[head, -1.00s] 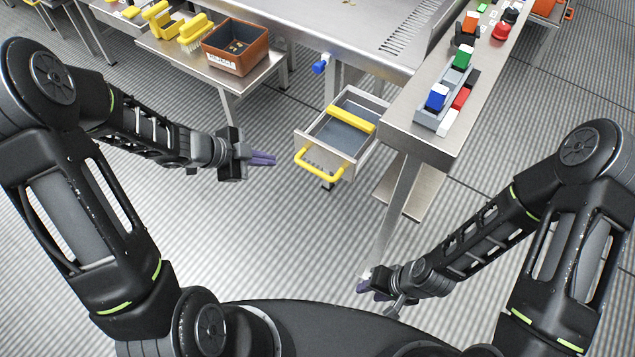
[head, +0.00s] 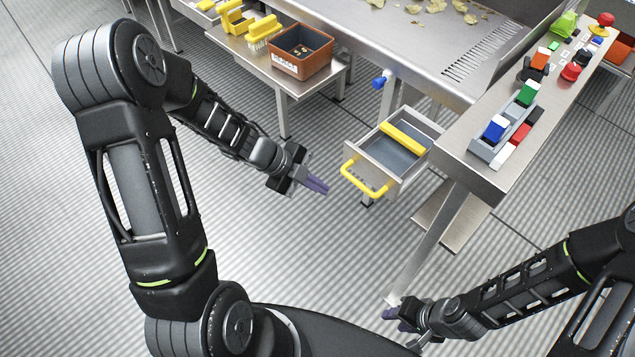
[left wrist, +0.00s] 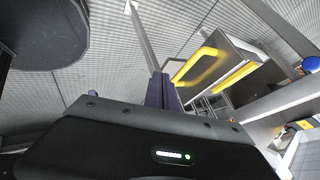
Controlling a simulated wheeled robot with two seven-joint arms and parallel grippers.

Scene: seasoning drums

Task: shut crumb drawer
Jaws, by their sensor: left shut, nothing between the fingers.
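The crumb drawer (head: 366,158) stands pulled out under the steel table, with a yellow handle (head: 365,181) on its front and a yellow bar (head: 404,138) across its inside. In the left wrist view the drawer's handle (left wrist: 196,66) shows just beyond my fingers. My left gripper (head: 317,186) is shut and empty, to the left of the handle and apart from it. My right gripper (head: 393,313) is low at the bottom of the head view, well away from the drawer; its fingers are too small to tell open from shut.
A steel table (head: 390,50) with yellowish chips stands above the drawer. A control ledge (head: 480,165) with coloured switches juts out to the right. A low side table holds a brown bin (head: 301,55) and yellow brushes (head: 262,30). The floor before the drawer is clear.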

